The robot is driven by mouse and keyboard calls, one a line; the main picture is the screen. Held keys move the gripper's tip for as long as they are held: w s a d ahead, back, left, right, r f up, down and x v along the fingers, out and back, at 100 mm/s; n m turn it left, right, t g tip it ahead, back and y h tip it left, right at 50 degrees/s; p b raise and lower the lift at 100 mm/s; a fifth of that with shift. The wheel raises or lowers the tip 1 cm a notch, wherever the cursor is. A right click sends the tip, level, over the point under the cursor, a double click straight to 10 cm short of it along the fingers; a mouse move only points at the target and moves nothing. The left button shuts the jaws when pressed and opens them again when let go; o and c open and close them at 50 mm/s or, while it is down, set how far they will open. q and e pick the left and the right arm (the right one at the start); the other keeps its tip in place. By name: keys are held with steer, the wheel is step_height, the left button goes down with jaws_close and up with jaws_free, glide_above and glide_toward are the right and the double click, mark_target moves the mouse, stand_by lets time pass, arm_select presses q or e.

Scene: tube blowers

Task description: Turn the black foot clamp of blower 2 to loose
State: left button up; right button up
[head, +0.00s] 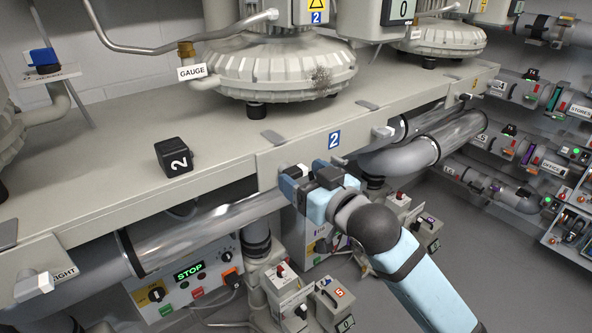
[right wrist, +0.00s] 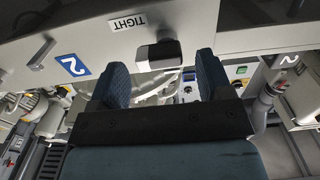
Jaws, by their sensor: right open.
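My right gripper (right wrist: 163,76) is open, with a finger either side of the clamp. The clamp sits about at the fingertips, and I cannot tell whether they touch it. It also shows in the head view (head: 305,182). My left gripper is not in view.
Blower 2 (head: 285,68) stands on the grey bench (head: 90,190). A clear tube (head: 200,231) runs beneath the front edge. Below are a STOP panel (head: 190,278) and boxes (head: 330,300). Pipe racks stand at right.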

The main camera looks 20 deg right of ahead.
mark_target(293, 171)
steer(key=shift+x, duration=1.05)
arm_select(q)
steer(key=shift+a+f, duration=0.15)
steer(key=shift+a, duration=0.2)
arm_select(e)
steer(key=shift+w+a, duration=0.15)
steer(key=shift+w, duration=0.15)
steer(key=c, duration=0.9)
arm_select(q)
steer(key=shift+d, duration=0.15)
